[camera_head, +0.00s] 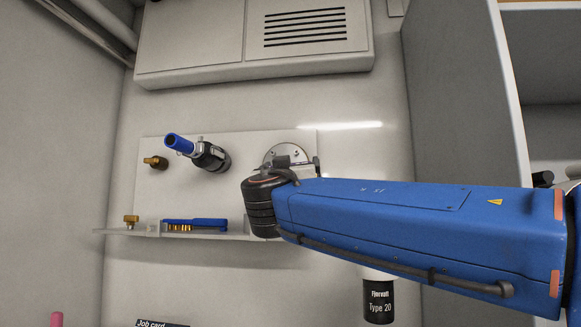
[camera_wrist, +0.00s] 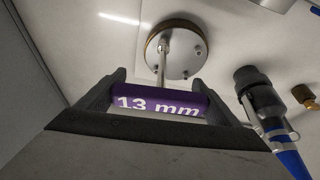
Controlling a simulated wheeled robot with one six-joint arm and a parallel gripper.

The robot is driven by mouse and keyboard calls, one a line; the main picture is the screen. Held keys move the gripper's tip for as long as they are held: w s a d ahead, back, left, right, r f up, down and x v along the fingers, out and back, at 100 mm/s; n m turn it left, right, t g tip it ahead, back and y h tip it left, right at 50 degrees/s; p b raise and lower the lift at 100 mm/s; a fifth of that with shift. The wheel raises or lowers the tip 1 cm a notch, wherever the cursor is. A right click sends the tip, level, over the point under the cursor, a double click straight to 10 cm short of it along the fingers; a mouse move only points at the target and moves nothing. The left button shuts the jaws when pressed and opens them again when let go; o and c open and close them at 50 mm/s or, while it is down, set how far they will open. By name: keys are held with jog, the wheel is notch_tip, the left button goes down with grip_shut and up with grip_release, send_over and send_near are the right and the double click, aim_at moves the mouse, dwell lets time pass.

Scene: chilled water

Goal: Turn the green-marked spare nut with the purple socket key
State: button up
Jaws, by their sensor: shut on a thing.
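The purple socket key (camera_wrist: 158,103), marked 13 mm, lies crosswise between the fingers of my gripper (camera_wrist: 158,98), which is shut on its handle. The key's thin metal shaft (camera_wrist: 164,62) points away from me to a round metal plate (camera_wrist: 178,38) on the wall panel. The shaft's end overlaps the plate's face; I cannot tell whether it sits on a nut. Small studs or nuts (camera_wrist: 198,50) show on the plate. No green mark is visible. In the head view my arm hides the key and part of the round plate (camera_head: 287,150).
A blue-handled valve (camera_head: 207,154) and a brass fitting (camera_head: 155,162) stick out left of the plate. A ledge (camera_head: 265,238) below holds a blue item (camera_head: 195,225) and a brass piece (camera_head: 131,221). A Type 20 bottle (camera_head: 378,300) stands below my arm.

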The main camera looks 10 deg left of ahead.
jog(key=shift+w, duration=0.25)
jog(key=shift+m+h, duration=0.4)
jog(key=shift+m, duration=0.6)
jog(key=shift+m, duration=0.3)
jog(key=shift+d+m+h, duration=0.15)
jog(key=shift+m+h, duration=0.45)
jog(key=shift+m+h, duration=0.6)
jog(key=shift+m, duration=0.4)
